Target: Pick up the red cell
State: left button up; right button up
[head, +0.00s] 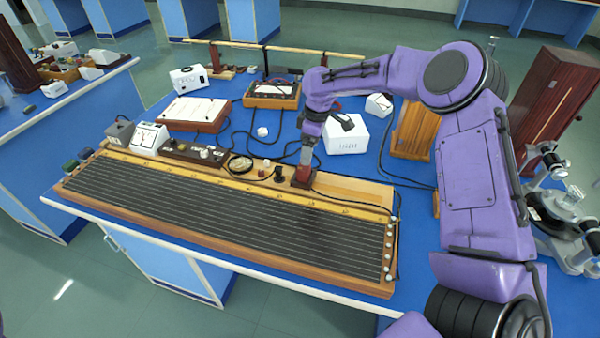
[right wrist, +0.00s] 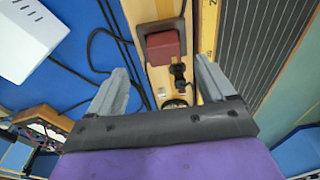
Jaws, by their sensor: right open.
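The red cell (head: 302,178) is a small dark red block at the back edge of the long wooden board with dark ruled strips (head: 220,215). In the right wrist view the red cell (right wrist: 163,48) sits on the pale wood, ahead of the fingertips. My right gripper (head: 307,157) points down just above the cell. In the right wrist view the right gripper (right wrist: 160,72) is open, its two grey fingers apart with nothing held between them. Contact with the cell cannot be told. My left gripper is not in view.
A black knob post (right wrist: 178,74) stands close to the cell. A white box (head: 346,134) and dark cables lie behind it on the blue bench. Meters and a dark control strip (head: 194,151) stand left. A wooden cabinet (head: 550,98) and metal instrument (head: 560,222) stand right.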

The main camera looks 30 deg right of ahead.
aim_at(304, 166)
jog(key=f, duration=0.2)
jog(key=a+f+p, duration=0.1)
jog(key=f, duration=0.2)
jog(key=w+f+p, duration=0.1)
jog(key=f, duration=0.1)
jog(key=shift+a+f, duration=0.25)
jog(key=shift+f, duration=0.4)
jog(key=c, duration=1.1)
